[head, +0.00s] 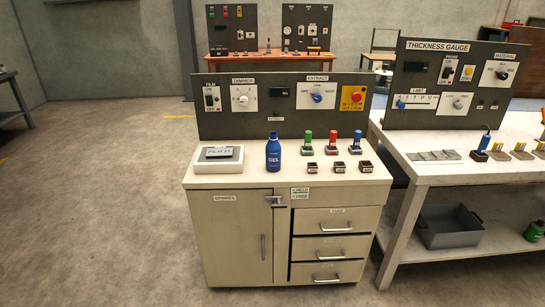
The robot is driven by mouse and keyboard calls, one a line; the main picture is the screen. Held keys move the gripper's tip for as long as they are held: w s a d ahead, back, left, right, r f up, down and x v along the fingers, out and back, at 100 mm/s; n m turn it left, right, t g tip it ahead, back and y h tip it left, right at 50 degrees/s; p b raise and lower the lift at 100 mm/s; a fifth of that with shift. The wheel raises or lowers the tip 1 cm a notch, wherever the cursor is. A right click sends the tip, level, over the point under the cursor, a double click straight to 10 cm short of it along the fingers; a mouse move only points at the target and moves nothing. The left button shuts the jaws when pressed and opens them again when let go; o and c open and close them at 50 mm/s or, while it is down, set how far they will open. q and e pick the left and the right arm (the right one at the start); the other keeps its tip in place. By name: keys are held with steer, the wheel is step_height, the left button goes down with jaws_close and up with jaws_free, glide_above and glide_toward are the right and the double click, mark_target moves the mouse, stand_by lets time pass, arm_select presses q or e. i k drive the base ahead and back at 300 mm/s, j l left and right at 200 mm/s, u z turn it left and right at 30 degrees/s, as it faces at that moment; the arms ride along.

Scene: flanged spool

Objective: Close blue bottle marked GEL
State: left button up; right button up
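The blue bottle marked GEL (273,153) stands upright on the cream cabinet top, left of its middle. Its neck and dark blue top show, but at this size I cannot tell whether the top is a cap fully on, a loose cap or an open spout. No separate cap is clearly visible. Neither of my grippers is in view.
A white device labelled FILM (218,166) lies left of the bottle. Stamps with green (307,136), red (332,135) and blue (356,136) handles stand to the right, behind small dark boxes (339,166). A control panel (222,122) rises behind. The cabinet's front edge is clear.

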mark_target(274, 148)
steer(key=j+z, duration=0.15)
steer(key=j, duration=0.35)
steer(key=k+j+z, duration=0.2)
steer(key=j, duration=0.3)
steer(key=j+z, duration=0.15)
steer(key=j, duration=0.35)
steer(key=i+j+z, duration=0.35)
steer(key=i, duration=0.3)
steer(key=i+j+z, duration=0.4)
steer(key=i, duration=0.2)
steer(key=i+j+z, duration=0.35)
steer(key=i+j, duration=0.15)
steer(key=j, duration=0.15)
